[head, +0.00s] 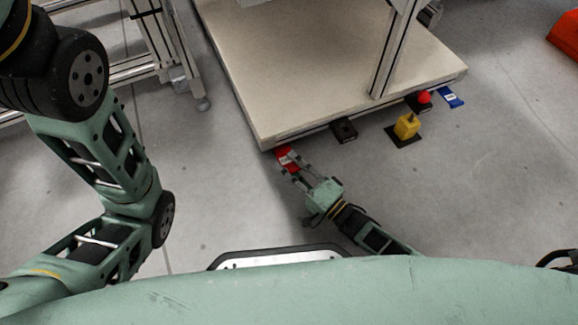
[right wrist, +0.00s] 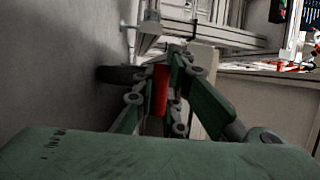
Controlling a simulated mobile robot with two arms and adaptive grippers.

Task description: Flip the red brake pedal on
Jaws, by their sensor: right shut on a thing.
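The red brake pedal (head: 285,155) is low by the near corner of the beige platform in the head view. My right gripper (head: 289,164) is at it, with its fingers on either side of the red part. In the right wrist view the red pedal (right wrist: 159,90) shows as an upright red strip between the fingers of my right gripper (right wrist: 165,75). The gripper is shut on it. The fingers hide part of the pedal, so I cannot tell its on or off position. My left arm is at the left of the head view, but its gripper is out of the picture.
The beige platform (head: 300,85) fills the upper middle. Along its front edge are a black pedal (head: 344,130), a yellow pedal (head: 407,125), a red knob (head: 424,97) and a blue piece (head: 450,97). A metal frame (head: 155,40) stands at left. Grey floor is clear at right.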

